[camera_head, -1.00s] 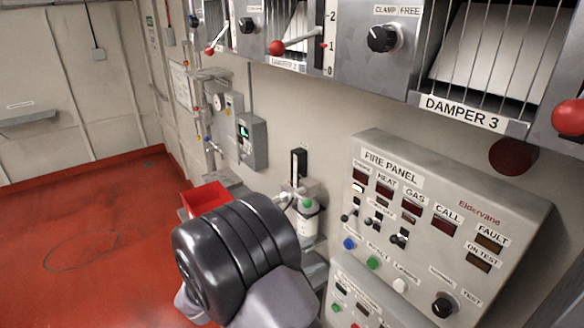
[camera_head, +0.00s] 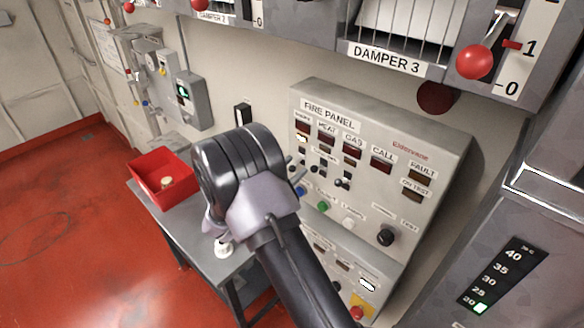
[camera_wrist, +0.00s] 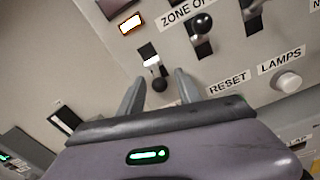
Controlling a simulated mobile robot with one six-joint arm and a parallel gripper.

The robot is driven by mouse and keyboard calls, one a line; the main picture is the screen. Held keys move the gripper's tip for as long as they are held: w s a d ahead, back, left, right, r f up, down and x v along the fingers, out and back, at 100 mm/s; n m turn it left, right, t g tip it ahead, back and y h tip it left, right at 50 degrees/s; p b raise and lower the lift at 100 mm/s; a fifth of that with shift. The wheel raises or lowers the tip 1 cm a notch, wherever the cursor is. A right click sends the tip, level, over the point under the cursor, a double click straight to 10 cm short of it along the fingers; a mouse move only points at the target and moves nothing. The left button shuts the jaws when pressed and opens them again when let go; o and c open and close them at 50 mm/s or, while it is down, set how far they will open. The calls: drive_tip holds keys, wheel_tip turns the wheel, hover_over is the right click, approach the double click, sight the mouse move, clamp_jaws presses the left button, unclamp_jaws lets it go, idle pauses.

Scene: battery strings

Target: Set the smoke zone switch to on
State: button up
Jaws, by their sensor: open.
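The fire panel (camera_head: 390,130) fills the middle right of the head view. In the wrist view, the smoke zone switch (camera_wrist: 158,84) is a small dark knob at the lower end of its slot. A lit indicator (camera_wrist: 131,22) is above it; it also shows under the smoke window in the head view (camera_head: 302,138). My gripper (camera_wrist: 159,77) is open, with one finger on each side of the knob. I cannot tell whether the fingers touch it.
The neighbouring switch (camera_wrist: 201,26) has its knob at the upper end of its slot. A lamps button (camera_wrist: 288,80) is to the right. A red bin (camera_head: 160,180) stands on a grey table (camera_head: 190,232) left of my arm. The damper 3 housing (camera_head: 395,62) overhangs the panel.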

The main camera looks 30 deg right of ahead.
drive_tip(key=shift+c, duration=0.2)
clamp_jaws()
